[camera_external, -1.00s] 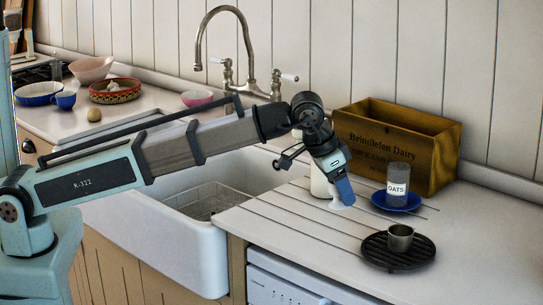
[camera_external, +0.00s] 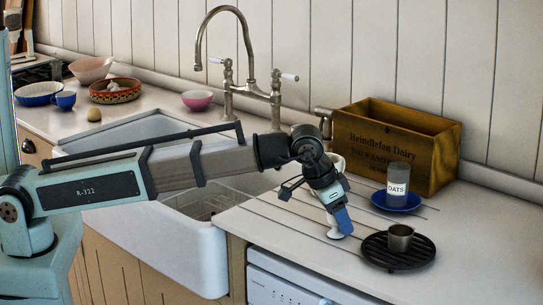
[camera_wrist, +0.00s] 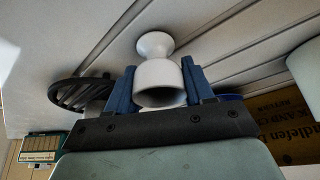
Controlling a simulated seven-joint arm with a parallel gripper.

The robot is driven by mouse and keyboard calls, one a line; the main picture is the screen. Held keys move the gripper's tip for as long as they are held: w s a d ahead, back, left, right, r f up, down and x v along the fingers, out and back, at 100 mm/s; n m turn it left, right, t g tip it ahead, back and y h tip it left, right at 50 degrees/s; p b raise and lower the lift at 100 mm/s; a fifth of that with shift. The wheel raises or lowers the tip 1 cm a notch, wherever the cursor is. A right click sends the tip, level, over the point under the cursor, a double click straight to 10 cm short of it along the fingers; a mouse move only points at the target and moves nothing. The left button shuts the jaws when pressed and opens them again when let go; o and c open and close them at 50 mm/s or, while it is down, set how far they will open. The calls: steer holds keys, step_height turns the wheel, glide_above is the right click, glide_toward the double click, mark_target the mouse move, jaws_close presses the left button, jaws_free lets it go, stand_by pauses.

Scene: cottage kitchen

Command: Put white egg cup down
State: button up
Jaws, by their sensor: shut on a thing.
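The white egg cup (camera_wrist: 158,72) is between the two blue fingers of my gripper (camera_wrist: 161,85) in the wrist view, with its round foot pointing away from the palm. My gripper is shut on it. In the external view, my gripper (camera_external: 343,222) points down over the grooved drainboard, and the egg cup (camera_external: 335,234) shows just below and left of the fingers. The cup is low over the counter, left of the black trivet. I cannot tell whether its foot touches the surface.
The black round trivet (camera_external: 372,256) holds a small metal cup (camera_external: 400,238). Behind stand an oats jar (camera_external: 397,180) on a blue saucer (camera_external: 383,200) and a wooden crate (camera_external: 440,165). A white object, partly hidden, stands behind my wrist. The sink (camera_external: 205,250) is at left. The front-left drainboard is clear.

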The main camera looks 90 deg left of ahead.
steer(key=shift+f, duration=0.1)
steer(key=o, duration=1.1)
steer(key=shift+c, duration=0.2)
steer(key=v, duration=1.2)
